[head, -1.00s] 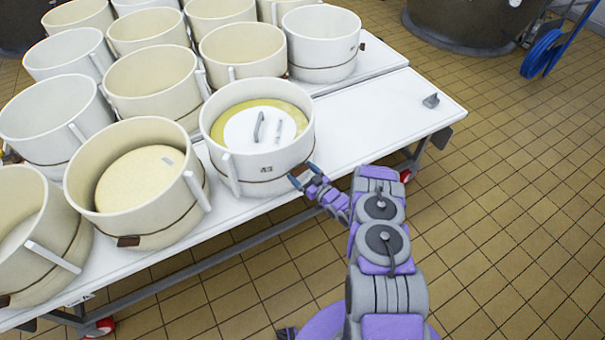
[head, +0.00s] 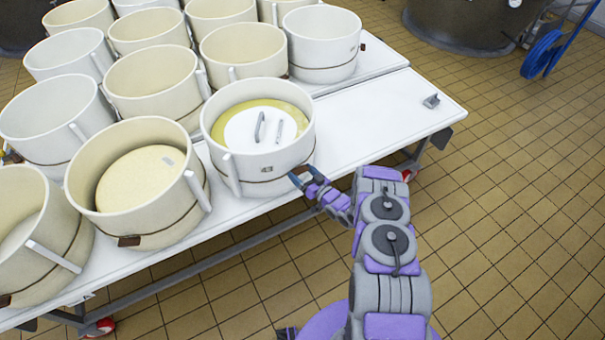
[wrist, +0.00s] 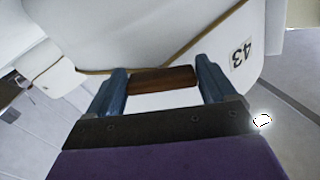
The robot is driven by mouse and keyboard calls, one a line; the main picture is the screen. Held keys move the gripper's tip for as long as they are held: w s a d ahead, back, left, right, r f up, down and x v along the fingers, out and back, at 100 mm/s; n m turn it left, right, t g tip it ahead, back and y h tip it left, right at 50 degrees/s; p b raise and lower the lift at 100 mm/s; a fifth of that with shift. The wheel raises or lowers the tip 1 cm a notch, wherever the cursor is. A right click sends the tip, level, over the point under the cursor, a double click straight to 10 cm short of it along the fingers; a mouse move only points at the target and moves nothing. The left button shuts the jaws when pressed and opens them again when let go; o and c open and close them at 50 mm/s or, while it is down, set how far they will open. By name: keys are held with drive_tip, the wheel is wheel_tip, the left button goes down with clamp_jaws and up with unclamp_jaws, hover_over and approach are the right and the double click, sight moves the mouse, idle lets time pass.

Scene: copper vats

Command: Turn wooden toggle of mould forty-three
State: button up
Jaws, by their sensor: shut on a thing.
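Mould forty-three (head: 228,160) is a white round tub on the near edge of the white table, with a yellowish content and a white lid disc (head: 245,129) inside. Its label "43" (wrist: 242,55) is readable in the wrist view. The brown wooden toggle (wrist: 163,80) lies against the thin cord around the mould's lower wall. My gripper (wrist: 163,77) is shut on the toggle, with one blue finger at each end of it. In the head view my gripper (head: 299,177) is at the mould's lower right side and hides most of the toggle.
Several other moulds crowd the table to the left and behind, one with a cheese-coloured disc (head: 140,178) close to the left. The table top (head: 385,120) is clear to the right, apart from a small grey fitting (head: 431,101). Tiled floor is open on the right.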

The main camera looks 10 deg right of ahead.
drive_tip(key=m, duration=0.7)
drive_tip(key=shift+r+b, duration=0.1)
drive_tip(key=shift+b, duration=0.2)
drive_tip(key=m, duration=0.4)
drive_tip(key=shift+m, duration=0.4)
drive_tip(key=shift+s+r+m, duration=0.1)
drive_tip(key=shift+m, duration=1.6)
drive_tip(key=shift+a, duration=0.1)
drive_tip(key=o, duration=0.9)
drive_tip(key=shift+c, duration=0.2)
drive_tip(key=p+v, duration=0.3)
drive_tip(key=v, duration=1.4)
drive_tip(key=shift+d, duration=0.2)
